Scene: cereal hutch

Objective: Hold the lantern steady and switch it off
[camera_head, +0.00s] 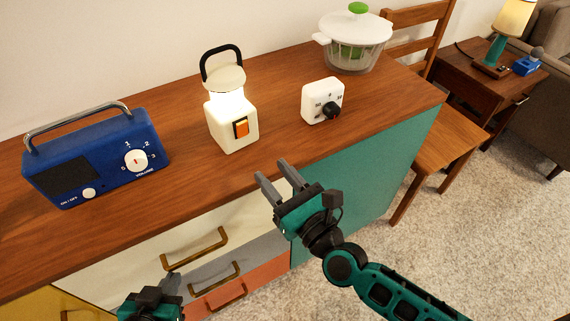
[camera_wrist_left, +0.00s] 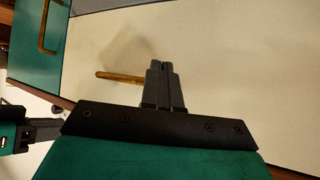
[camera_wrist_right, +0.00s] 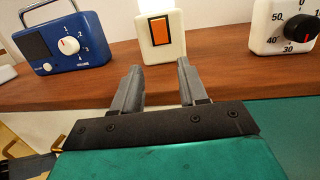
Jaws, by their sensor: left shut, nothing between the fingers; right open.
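The lantern (camera_head: 232,117) stands upright and lit on the wooden top, cream-coloured with a black handle. Its orange rocker switch (camera_head: 241,127) faces the front; the switch also shows in the right wrist view (camera_wrist_right: 159,31). My right gripper (camera_head: 278,176) is open and empty, in front of the counter edge and apart from the lantern. In the right wrist view the lantern's base lies beyond and between the fingers. My left gripper (camera_head: 171,286) is shut and empty, low in front of the drawers. The left wrist view shows its closed fingertips (camera_wrist_left: 160,65) near a drawer front.
A blue radio (camera_head: 97,157) stands left of the lantern. A white timer (camera_head: 322,101) stands to its right, and a salad spinner (camera_head: 353,42) behind. Brass drawer handles (camera_head: 195,246) stick out below the counter (camera_head: 185,190). A chair (camera_head: 440,140) stands at the right.

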